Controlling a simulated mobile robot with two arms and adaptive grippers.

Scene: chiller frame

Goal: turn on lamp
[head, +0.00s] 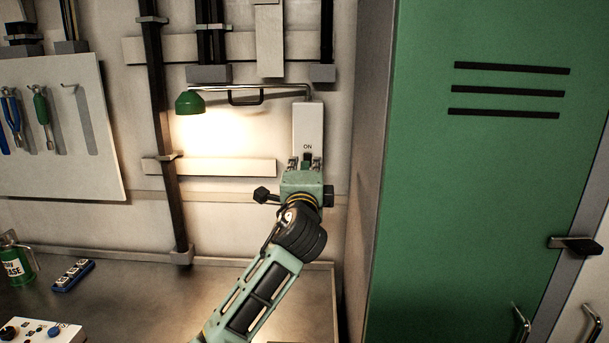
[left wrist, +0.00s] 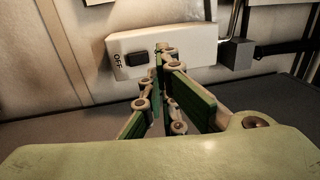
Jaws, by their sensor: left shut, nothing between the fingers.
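The lamp has a green shade (head: 190,102) on a thin metal arm on the back wall, and a bright warm glow lies on the wall below it. Its white switch box (head: 308,122) is mounted to the right, with "ON" printed above a dark switch. In the left wrist view the box (left wrist: 190,45) shows "OFF" beside the black rocker (left wrist: 137,58). My left gripper (head: 305,161) is shut and empty at the lower end of the box. Its fingertips (left wrist: 162,58) are beside the rocker; I cannot tell whether they touch the box. My right gripper is out of view.
A green locker (head: 480,200) stands close on the right. A tool board (head: 60,140) hangs at the left. A green can (head: 15,265), a blue block (head: 74,275) and a control panel (head: 40,331) are on the workbench (head: 130,295). The bench middle is clear.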

